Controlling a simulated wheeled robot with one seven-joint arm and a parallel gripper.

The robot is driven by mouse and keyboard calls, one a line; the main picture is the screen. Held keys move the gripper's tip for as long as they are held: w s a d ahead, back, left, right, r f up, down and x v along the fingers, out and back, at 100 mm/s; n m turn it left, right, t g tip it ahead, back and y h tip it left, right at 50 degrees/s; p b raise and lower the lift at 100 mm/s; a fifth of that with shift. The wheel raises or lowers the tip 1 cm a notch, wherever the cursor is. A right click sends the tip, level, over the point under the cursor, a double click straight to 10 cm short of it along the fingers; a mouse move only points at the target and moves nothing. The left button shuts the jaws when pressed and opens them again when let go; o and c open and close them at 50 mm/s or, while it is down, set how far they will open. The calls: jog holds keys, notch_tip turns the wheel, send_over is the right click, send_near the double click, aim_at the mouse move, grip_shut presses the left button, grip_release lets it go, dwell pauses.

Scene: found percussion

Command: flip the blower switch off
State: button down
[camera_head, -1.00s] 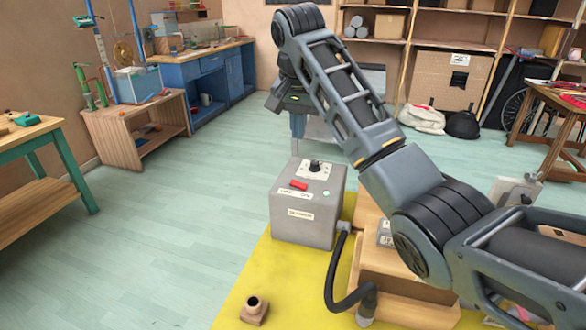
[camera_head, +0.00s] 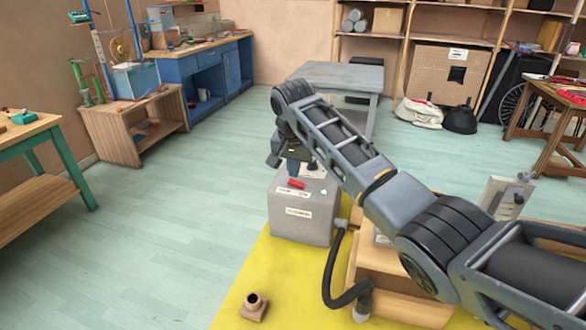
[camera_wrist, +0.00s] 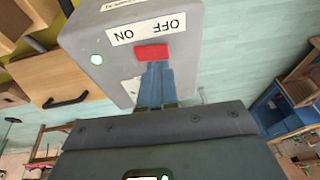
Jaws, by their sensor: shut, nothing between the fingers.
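The blower is a grey box (camera_head: 303,222) on the yellow mat, with a red switch (camera_head: 297,184) on its top and a white label strip beside it. In the wrist view the red switch (camera_wrist: 151,52) lies next to the label (camera_wrist: 147,29) marked OFF and ON, seen upside down. My gripper (camera_wrist: 155,68) is shut with nothing in it. Its blue fingertips are right at the near edge of the red switch. I cannot tell whether they touch it. In the head view my gripper (camera_head: 293,172) is above the box top, just behind the switch, and hides part of the top.
A black hose (camera_head: 332,280) runs from the box's right side, past a wooden block (camera_head: 400,305). A small wooden piece with a dark hole (camera_head: 254,306) sits on the yellow mat (camera_head: 285,290). A grey table (camera_head: 345,75) stands behind. The floor to the left is clear.

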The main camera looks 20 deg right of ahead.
jog(key=shift+w+a+f, duration=0.1)
jog(key=shift+f, duration=0.55)
jog(key=shift+w+a+f+g+h, duration=0.15)
jog(key=shift+a+f+g+h, duration=0.15)
jog(key=shift+f+h, duration=0.1)
jog(key=shift+b, duration=0.3)
jog(key=shift+d, duration=0.15)
jog(key=shift+s+d+r+p, duration=0.1)
jog(key=shift+s+d+p, duration=0.45)
jog(key=shift+p, duration=0.55)
jog(key=shift+w, duration=0.1)
